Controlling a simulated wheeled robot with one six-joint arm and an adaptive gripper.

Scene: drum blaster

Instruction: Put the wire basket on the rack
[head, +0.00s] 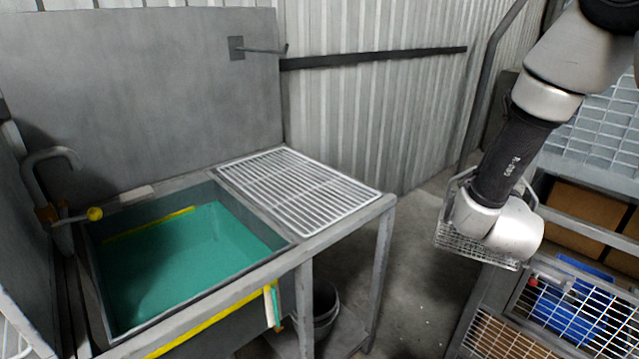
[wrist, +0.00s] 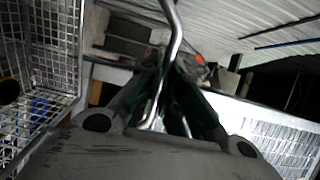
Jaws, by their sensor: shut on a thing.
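The wire basket (head: 462,245) hangs in the air at the right of the head view, behind and below the end of my arm. A bent metal bar (wrist: 177,45), apparently its handle, runs between the dark fingers of my gripper (wrist: 172,95) in the wrist view. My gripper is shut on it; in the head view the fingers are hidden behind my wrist. The rack (head: 297,190), a flat white wire grid, lies empty on the bench right of the sink. The basket is to the right of the rack, apart from it.
A sink (head: 190,255) with green liquid fills the bench's left side, with a tap (head: 50,165) beside it. Mesh cages (head: 560,310) holding boxes stand at the right. A bucket (head: 325,305) is under the bench. Floor between bench and cages is clear.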

